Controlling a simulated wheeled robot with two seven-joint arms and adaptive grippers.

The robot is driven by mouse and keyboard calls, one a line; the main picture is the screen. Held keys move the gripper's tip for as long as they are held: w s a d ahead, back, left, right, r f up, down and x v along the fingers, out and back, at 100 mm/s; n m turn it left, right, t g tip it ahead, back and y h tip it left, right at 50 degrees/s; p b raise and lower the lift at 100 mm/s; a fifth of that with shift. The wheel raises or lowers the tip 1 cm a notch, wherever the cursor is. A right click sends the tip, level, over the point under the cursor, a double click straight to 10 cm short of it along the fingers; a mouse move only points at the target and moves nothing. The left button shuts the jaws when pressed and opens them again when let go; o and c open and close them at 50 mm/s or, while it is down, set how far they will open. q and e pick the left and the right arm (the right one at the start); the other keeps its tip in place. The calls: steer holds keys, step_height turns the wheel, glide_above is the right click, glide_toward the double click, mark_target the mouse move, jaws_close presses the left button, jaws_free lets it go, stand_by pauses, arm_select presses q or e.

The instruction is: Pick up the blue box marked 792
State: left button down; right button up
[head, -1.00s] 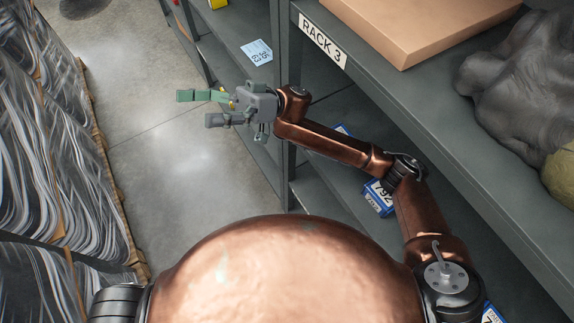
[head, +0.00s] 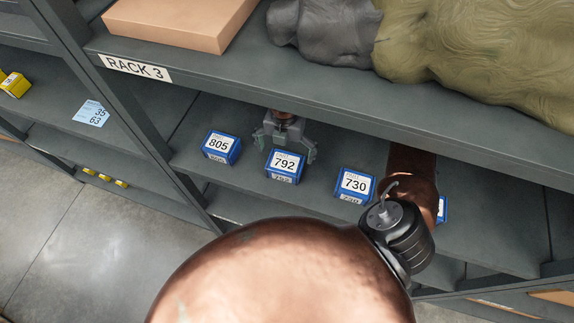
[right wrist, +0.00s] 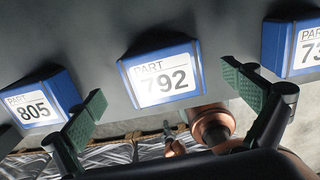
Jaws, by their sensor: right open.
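The blue box marked 792 (head: 285,166) stands on the lower shelf under the RACK 3 board, between blue boxes marked 805 (head: 221,147) and 730 (head: 355,184). My right gripper (head: 284,150) is open and empty, just behind the 792 box in the head view, partly hidden by it. In the right wrist view the 792 box (right wrist: 161,75) lies between and beyond the spread fingers (right wrist: 168,90), with its white label showing. I cannot tell whether a finger touches it. My left gripper is not in view.
The rack's upper shelf edge (head: 330,105) overhangs the boxes. A cardboard box (head: 180,22) and covered bulky shapes (head: 470,55) lie on it. A further blue box (head: 442,209) is partly hidden by my right arm. A rack upright (head: 110,100) stands left of the boxes.

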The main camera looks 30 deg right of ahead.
mark_target(285, 161)
steer(key=f, duration=0.1)
steer(key=f+p, duration=0.1)
steer(key=f, duration=0.1)
steer(key=f+p, duration=0.1)
steer(key=f, duration=0.1)
steer(key=shift+s+a+f, duration=0.1)
steer(key=shift+s+a, duration=0.15)
steer(key=shift+s, duration=0.15)
steer(key=shift+f, duration=0.5)
steer(key=c, duration=1.7)
steer(key=shift+w+r, duration=0.1)
